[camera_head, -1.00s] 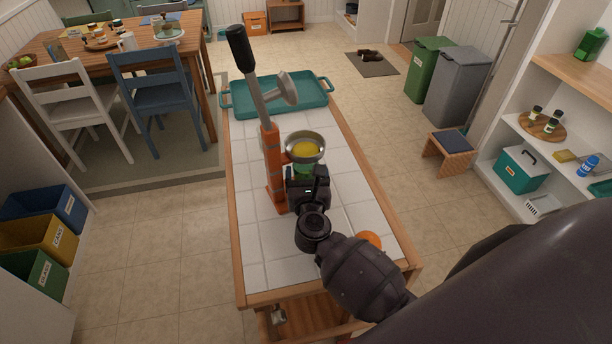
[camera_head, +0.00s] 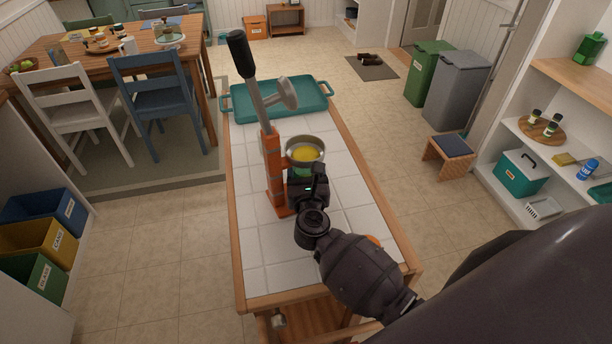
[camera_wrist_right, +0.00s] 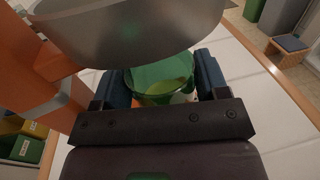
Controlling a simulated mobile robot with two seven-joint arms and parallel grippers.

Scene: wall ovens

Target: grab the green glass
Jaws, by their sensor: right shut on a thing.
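The green glass (camera_wrist_right: 163,78) stands under the metal bowl of an orange juicer press, between the fingers of my right gripper in the right wrist view. In the head view only a sliver of the glass (camera_head: 303,172) shows below the bowl. My right gripper (camera_wrist_right: 163,85) is shut on the glass, one blue finger pad on each side. In the head view the right gripper (camera_head: 304,180) is close against the press. My left gripper is not in view.
The orange juicer press (camera_head: 272,165) with a grey lever and metal bowl (camera_head: 305,150) stands on the white tiled cart (camera_head: 262,262). A teal tray (camera_head: 280,97) lies at the cart's far end. An orange fruit (camera_head: 374,240) is partly hidden behind my right arm.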

